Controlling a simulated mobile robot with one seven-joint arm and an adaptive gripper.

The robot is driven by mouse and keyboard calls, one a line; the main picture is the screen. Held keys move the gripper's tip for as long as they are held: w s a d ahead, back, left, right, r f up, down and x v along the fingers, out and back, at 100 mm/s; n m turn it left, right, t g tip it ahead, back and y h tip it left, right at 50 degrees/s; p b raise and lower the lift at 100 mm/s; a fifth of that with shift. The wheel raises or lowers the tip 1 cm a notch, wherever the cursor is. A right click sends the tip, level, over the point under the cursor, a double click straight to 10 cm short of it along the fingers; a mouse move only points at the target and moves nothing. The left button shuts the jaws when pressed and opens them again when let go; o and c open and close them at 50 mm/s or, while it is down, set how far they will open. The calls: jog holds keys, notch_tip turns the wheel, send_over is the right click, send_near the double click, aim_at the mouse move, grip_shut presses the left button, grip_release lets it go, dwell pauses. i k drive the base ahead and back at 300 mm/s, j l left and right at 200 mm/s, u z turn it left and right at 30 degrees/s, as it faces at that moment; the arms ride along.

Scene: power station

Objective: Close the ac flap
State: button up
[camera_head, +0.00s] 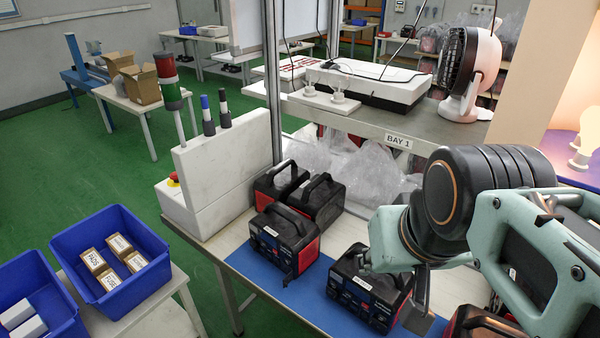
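A black power station (365,302) with red sides stands on the blue mat under my arm. Its front, with small sockets and labels, faces the lower left. I cannot make out the ac flap or whether it is open. My gripper (395,280) is over the right part of this power station, with a dark finger reaching down at its right side. The arm hides part of its top and rear. I cannot tell the finger opening or any contact. Another power station (284,243) stands to the left, on the mat's edge.
Two more power stations (321,201) stand behind, and another (482,324) is partly visible at bottom right. A grey shelf (440,131) marked BAY 1 carries a fan (470,72). Blue bins (107,262) hold small cartons.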

aim_at(286, 280)
jog(key=j+z, duration=0.15)
jog(key=z, duration=0.2)
jog(key=j+z, duration=0.15)
jog(key=z, duration=0.2)
jog(key=j+z, duration=0.15)
jog(key=z, duration=0.2)
jog(key=j+z, duration=0.5)
jog(key=j, duration=0.2)
jog(key=k+j+z, duration=0.15)
jog(key=j, duration=0.2)
jog(key=k+j+z, duration=0.1)
jog(key=j, duration=0.25)
jog(key=k+j, duration=0.55)
jog(key=j, duration=0.15)
jog(key=i+j, duration=0.1)
jog(key=j, duration=0.2)
jog(key=z, duration=0.05)
